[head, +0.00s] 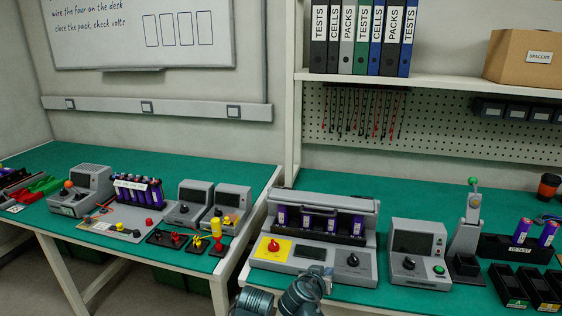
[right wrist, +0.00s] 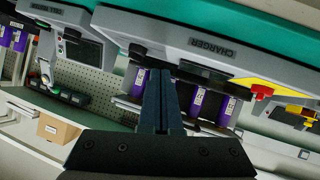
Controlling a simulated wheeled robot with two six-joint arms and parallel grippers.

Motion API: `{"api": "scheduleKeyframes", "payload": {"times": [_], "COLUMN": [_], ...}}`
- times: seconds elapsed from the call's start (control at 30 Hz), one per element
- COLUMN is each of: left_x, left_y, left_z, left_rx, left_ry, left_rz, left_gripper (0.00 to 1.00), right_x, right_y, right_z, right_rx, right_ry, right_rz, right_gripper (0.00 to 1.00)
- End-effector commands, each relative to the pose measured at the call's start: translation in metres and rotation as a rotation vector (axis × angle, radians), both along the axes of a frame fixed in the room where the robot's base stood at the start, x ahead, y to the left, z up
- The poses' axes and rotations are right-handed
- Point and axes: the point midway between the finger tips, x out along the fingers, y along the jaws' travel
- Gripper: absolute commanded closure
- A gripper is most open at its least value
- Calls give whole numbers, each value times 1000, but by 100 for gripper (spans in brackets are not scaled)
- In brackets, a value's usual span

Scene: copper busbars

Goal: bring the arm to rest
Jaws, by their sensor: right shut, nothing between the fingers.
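My right arm (head: 305,291) comes in at the bottom of the head view, low in front of the charger (head: 312,262). Its fingers are not clear there. In the right wrist view my right gripper (right wrist: 160,75) has its two dark fingers together with nothing between them. The charger (right wrist: 215,42) shows beyond the fingers, with purple cells (right wrist: 197,104) standing in it. I cannot tell the exact gap between fingertips and charger. My left gripper is not in view.
A grey tester (head: 418,250) and a lever press (head: 469,225) stand right of the charger. The left bench (head: 110,160) holds meters and a cell pack. Green bench behind the charger is clear.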

Motion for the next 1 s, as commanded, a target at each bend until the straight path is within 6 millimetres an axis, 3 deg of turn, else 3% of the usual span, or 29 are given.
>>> {"api": "scheduleKeyframes", "payload": {"times": [0.1,0.2,0.33,0.53,0.6,0.77,1.0], "left_x": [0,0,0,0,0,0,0], "left_y": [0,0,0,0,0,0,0], "left_z": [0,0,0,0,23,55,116], "left_rx": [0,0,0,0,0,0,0], "left_ry": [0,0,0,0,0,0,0], "left_rz": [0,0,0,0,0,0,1], "left_gripper": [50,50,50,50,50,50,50], "right_x": [-43,-78,-121,-182,-182,-181,-181], "right_y": [9,26,52,92,92,92,92], "right_z": [-51,-81,-105,-118,-95,-63,-2], "right_rx": [21,48,94,172,171,171,171], "right_ry": [326,570,827,1138,1140,1136,1134], "right_rz": [13,87,222,492,495,492,489], "right_gripper": [100,100,100,100,100,100,100]}}
